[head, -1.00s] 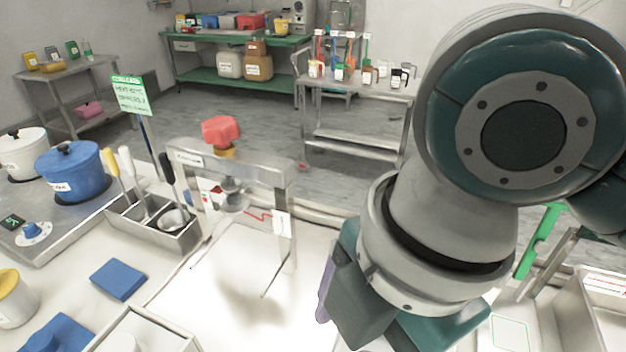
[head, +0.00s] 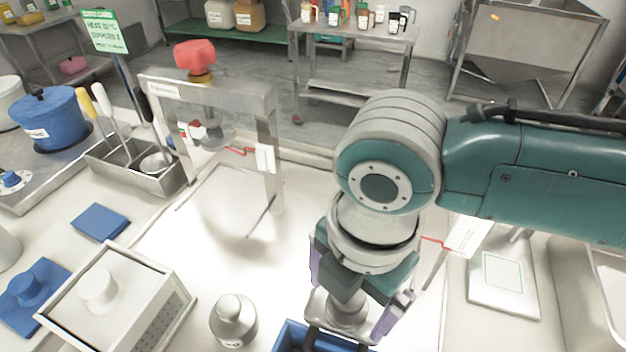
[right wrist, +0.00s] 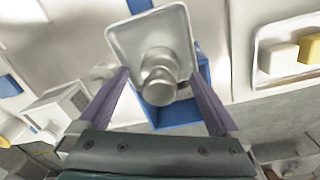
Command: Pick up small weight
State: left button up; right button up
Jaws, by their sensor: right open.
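A silver stepped piece with a round knob (right wrist: 160,78) stands on a pale square plate (right wrist: 125,42) in the right wrist view; it looks like a weight. It shows partly in the head view (head: 346,309), beneath my wrist. My right gripper (head: 353,298) is open, with its purple fingers on either side of this piece. In the right wrist view the gripper (right wrist: 160,76) has a visible gap around the knob. A grey knobbed weight (head: 233,322) stands free on the table to the left. I cannot tell which is the small weight. My left gripper is not in view.
A blue bin (head: 286,338) lies under the pale plate. A white lidded box (head: 160,322) and a blue knobbed piece (head: 28,290) are at the left. A metal frame with a red knob (head: 196,60) stands behind.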

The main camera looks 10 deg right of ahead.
jog(key=shift+f, duration=0.2)
grip_shut()
dwell(0.7)
